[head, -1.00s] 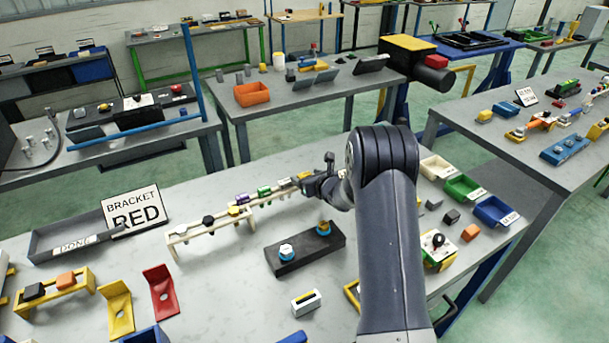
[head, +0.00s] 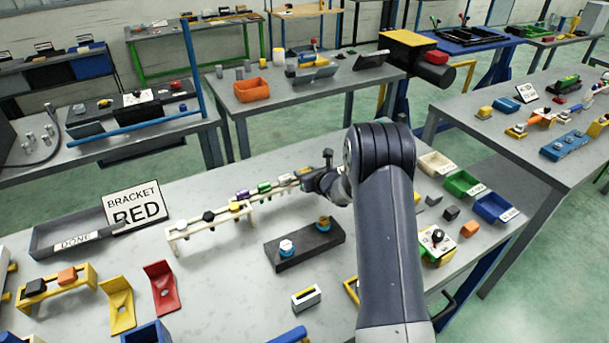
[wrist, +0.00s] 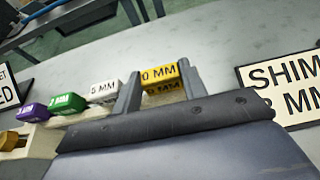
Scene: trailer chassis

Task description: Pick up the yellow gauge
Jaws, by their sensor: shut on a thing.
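The yellow gauge (wrist: 160,75), a block with black "MM" lettering, sits between the two grey fingers of my gripper (wrist: 157,90) in the wrist view. The fingers are shut on its sides. In the head view my gripper (head: 312,182) is at the far right end of the pale rack (head: 215,228), and it hides most of the gauge there. A white gauge (wrist: 106,92), a green gauge (wrist: 67,104) and a purple gauge (wrist: 33,112) stand in a row to its left. I cannot tell whether the yellow gauge is clear of the rack.
A shim sign (wrist: 285,88) stands to the right in the wrist view. A dark block with knobs (head: 305,243) lies in front of the rack. A grey DONE tray (head: 60,240) and a BRACKET RED sign (head: 136,207) are at left. Coloured bins (head: 462,183) stand at right.

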